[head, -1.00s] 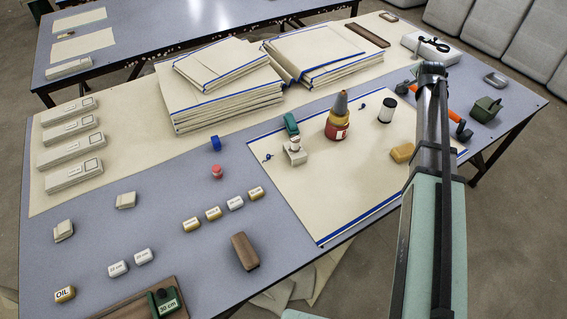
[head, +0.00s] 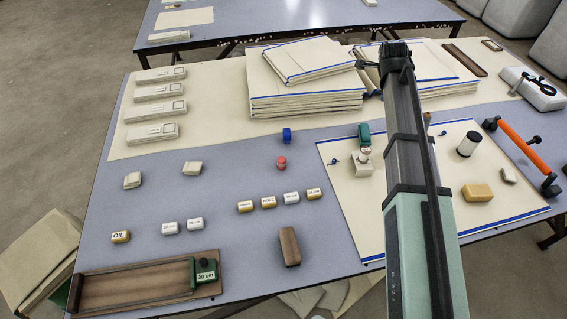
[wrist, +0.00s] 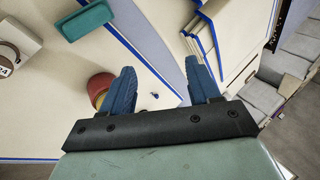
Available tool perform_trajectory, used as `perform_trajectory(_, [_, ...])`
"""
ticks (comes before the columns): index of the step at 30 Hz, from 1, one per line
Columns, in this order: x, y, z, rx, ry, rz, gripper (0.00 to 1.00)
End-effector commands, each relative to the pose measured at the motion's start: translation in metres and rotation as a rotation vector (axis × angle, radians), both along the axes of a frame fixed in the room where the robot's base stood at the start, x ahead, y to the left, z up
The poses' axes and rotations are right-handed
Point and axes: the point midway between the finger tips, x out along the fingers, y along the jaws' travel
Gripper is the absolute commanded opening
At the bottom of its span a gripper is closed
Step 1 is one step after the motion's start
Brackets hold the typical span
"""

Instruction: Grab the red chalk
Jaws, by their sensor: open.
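The red chalk (head: 282,162) is a small pinkish-red piece standing on the blue-grey table, just in front of a similar blue piece (head: 287,135). My gripper (wrist: 162,85) is open, with nothing between its two blue fingers. In the head view it is up by the cloth stacks, to the right of and beyond the red chalk, well apart from it, and mostly hidden by my arm. I cannot make out the red chalk in the wrist view.
Folded cloth stacks (head: 300,95) stand at the back. Labelled blocks (head: 291,198) and a brown block (head: 290,247) lie in front.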

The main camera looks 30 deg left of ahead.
Motion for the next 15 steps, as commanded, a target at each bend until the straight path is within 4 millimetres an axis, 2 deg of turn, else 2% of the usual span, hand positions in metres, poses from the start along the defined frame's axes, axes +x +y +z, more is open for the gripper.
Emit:
perform_trajectory(1, [-0.022, 0.024, -0.007, 0.024, 0.043, -0.012, 0.61])
perform_trajectory(6, [-0.094, 0.091, -0.027, 0.085, 0.201, -0.090, 0.61])
perform_trajectory(12, [-0.186, 0.154, -0.045, 0.103, 0.379, -0.193, 0.61])
perform_trajectory(15, [-0.229, 0.177, -0.051, 0.095, 0.453, -0.244, 0.61])
